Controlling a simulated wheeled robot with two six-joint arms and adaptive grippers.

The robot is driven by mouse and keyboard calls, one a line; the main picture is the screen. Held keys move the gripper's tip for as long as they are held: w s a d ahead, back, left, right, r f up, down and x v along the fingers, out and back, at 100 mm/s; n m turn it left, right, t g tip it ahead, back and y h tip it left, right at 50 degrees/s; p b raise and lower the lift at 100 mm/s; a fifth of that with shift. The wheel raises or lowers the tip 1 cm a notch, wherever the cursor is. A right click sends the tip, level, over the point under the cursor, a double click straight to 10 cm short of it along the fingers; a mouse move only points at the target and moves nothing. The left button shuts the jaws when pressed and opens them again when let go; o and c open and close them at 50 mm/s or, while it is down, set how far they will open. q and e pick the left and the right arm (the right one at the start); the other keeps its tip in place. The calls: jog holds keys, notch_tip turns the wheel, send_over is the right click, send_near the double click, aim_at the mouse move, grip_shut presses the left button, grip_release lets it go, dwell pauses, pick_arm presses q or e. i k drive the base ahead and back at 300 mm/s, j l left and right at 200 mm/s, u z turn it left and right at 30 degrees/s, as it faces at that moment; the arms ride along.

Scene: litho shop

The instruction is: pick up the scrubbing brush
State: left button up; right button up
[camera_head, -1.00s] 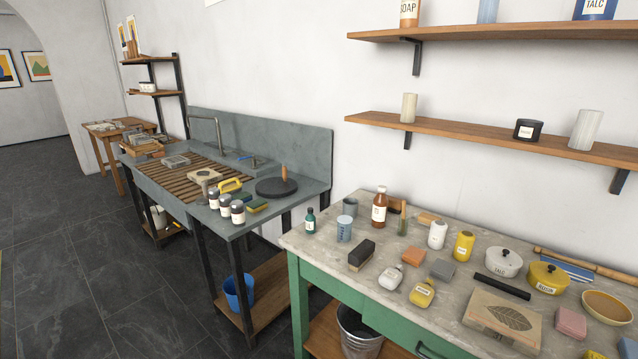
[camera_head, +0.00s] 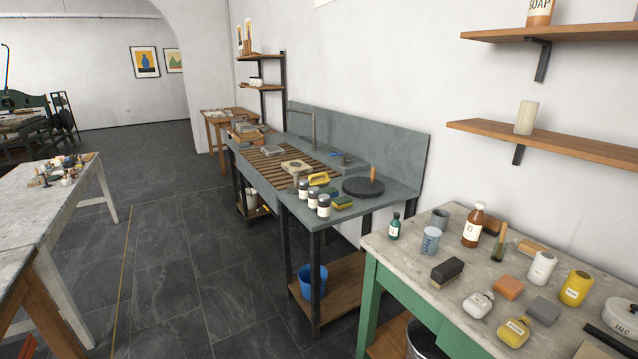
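I cannot tell for certain which thing is the scrubbing brush. A yellow thing with an arched handle (camera_head: 318,179), like a handled brush, lies on the grey sink bench, behind several white-labelled jars (camera_head: 312,200). A dark block on a pale wooden base (camera_head: 447,271), also brush-like, lies near the front left of the green-framed table. A small wooden-backed piece (camera_head: 531,247) lies further back on that table, partly hidden. Neither of my grippers is in view.
The sink bench (camera_head: 390,190) also holds a round black slab (camera_head: 363,188) and green-yellow sponges (camera_head: 342,203). Bottles and tins crowd the green-framed table (camera_head: 400,262). A marble-topped table (camera_head: 30,205) stands at left. The dark floor (camera_head: 170,270) between is clear.

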aim_at(322, 181)
jog(key=i+j+z, duration=0.2)
jog(key=i+j, duration=0.25)
jog(key=i, duration=0.25)
jog(key=i+j+z, duration=0.25)
jog(key=i+j, duration=0.35)
jog(key=i+j+z, duration=0.2)
jog(key=i+j, duration=0.45)
jog(key=i+j+z, duration=0.2)
jog(key=i+j, duration=0.35)
jog(key=j, duration=0.3)
